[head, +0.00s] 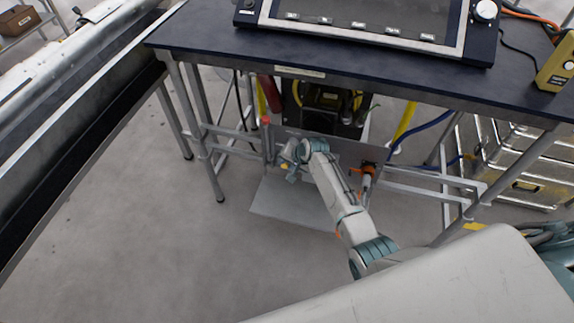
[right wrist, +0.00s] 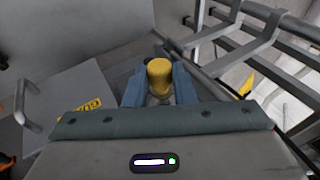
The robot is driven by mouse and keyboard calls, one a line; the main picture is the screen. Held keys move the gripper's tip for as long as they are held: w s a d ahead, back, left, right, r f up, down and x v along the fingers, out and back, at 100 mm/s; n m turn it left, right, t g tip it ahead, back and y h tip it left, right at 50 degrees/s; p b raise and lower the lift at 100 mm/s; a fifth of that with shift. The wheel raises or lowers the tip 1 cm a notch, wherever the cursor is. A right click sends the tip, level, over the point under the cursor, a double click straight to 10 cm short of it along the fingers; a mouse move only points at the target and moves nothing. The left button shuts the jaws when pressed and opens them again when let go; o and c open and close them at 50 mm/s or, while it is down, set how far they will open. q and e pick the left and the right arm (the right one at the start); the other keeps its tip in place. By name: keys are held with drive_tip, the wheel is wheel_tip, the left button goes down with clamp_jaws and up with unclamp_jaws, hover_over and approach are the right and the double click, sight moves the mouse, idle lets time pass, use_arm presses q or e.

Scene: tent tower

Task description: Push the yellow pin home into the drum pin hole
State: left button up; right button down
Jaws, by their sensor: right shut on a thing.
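The yellow pin (right wrist: 159,75) stands between the two blue fingers of my right gripper (right wrist: 159,88) in the right wrist view, its rounded yellow top showing. The gripper is shut on it. In the head view my right gripper (head: 288,168) is low under the table, at the left end of a grey panel. The drum pin hole cannot be made out; the pin and fingers cover the spot below them, so I cannot tell how deep the pin sits. My left gripper is not in view.
A dark-topped table (head: 190,32) with a console (head: 362,22) on it stands over my right arm. A grey plate (head: 290,205) lies beneath. An orange-and-grey fitting (head: 367,175) is right of my forearm. Metal rails (right wrist: 205,35) run close beside the gripper. The floor at left is clear.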

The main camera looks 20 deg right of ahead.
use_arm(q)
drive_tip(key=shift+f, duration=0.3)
use_arm(e)
drive_tip(key=shift+w+d, duration=0.3)
drive_tip(key=shift+w, duration=0.15)
use_arm(q)
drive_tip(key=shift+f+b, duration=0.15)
drive_tip(key=shift+b, duration=0.25)
use_arm(e)
drive_tip(key=shift+w+d, duration=0.2)
drive_tip(key=shift+w, duration=0.05)
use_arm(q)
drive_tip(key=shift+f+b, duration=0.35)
use_arm(e)
drive_tip(key=shift+w+d, duration=0.4)
drive_tip(key=shift+w, duration=0.2)
drive_tip(key=c, duration=1.1)
unclamp_jaws()
drive_tip(key=shift+c, duration=0.2)
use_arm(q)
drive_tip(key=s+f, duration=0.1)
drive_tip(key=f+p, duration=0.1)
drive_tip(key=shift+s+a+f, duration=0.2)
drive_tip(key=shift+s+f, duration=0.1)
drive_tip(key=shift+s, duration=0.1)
use_arm(e)
drive_tip(key=v, duration=1.1)
